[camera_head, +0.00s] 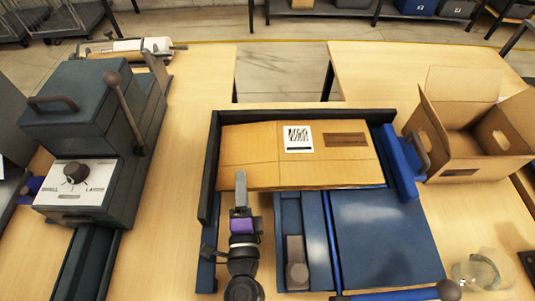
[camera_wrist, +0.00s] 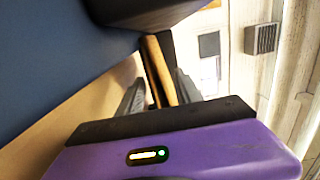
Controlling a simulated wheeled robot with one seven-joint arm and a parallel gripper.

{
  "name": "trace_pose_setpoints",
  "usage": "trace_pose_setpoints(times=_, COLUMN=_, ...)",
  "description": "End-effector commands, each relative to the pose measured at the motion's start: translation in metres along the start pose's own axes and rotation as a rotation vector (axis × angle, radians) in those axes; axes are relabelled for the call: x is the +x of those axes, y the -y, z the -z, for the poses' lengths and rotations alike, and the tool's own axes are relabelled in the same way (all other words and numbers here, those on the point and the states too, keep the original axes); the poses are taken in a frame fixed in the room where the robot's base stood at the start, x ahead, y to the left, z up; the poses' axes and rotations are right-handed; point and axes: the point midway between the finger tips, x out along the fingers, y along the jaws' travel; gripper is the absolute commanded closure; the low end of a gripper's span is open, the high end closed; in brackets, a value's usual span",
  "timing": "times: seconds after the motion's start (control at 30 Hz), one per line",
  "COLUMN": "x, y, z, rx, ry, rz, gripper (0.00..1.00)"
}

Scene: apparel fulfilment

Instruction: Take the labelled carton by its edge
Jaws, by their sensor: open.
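The labelled carton (camera_head: 348,168) is a flat brown box with a white printed label and a dark brown patch on top. It lies at the far end of a blue-and-black frame. My gripper (camera_head: 240,180) is at the carton's near edge, left of its middle. In the wrist view, the two fingers of my gripper (camera_wrist: 160,88) are open. A narrow brown edge of the carton (camera_wrist: 155,64) shows in the gap between them. I cannot tell whether either finger touches it.
Blue panels (camera_head: 382,238) fill the frame's near part. A black side wall (camera_head: 210,165) and a blue side guide (camera_head: 400,165) flank the carton. An open empty box (camera_head: 460,150) stands right. A dark press-like machine (camera_head: 85,125) stands left. Clear tabletop lies between machine and frame.

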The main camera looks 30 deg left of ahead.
Motion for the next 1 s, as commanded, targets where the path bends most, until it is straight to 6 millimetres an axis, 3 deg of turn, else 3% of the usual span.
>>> trace_pose_setpoints(times=0.3, x=0.005, y=0.000, z=0.000, rx=0.000, ry=0.000, rz=0.000, gripper=0.60)
trace_pose_setpoints(times=0.5, x=0.005, y=0.000, z=0.000, rx=0.000, ry=0.000, rz=0.000, gripper=0.99)
trace_pose_setpoints(times=1.0, x=0.005, y=0.010, z=0.000, rx=0.000, ry=-0.001, rz=0.001, gripper=1.00)
